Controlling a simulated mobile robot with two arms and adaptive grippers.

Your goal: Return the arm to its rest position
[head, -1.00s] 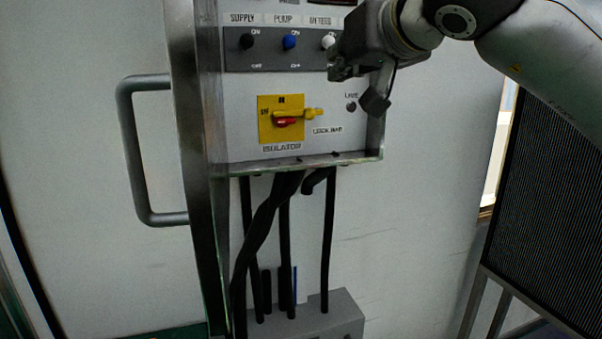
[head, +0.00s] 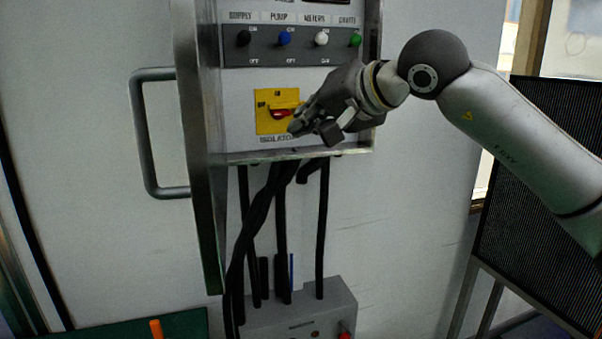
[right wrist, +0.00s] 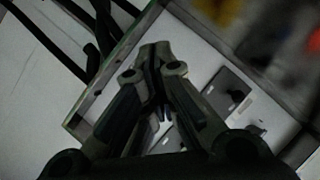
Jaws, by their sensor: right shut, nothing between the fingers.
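My right arm (head: 520,150) comes in from the right in the head view. Its gripper (head: 297,126) is in front of the control panel (head: 235,140), at the lower right of the yellow isolator switch (head: 262,112), and covers part of it. I cannot tell whether it touches the panel. In the right wrist view the fingers of this gripper (right wrist: 155,55) are together with nothing between them. My left gripper is not in view.
The panel has a row of knobs, among them a blue one (head: 284,38) and a green one (head: 355,40). Black cables (head: 262,215) hang below it to a grey box (head: 300,310). A door handle (head: 140,130) is at left. A dark ribbed screen (head: 535,200) stands at right.

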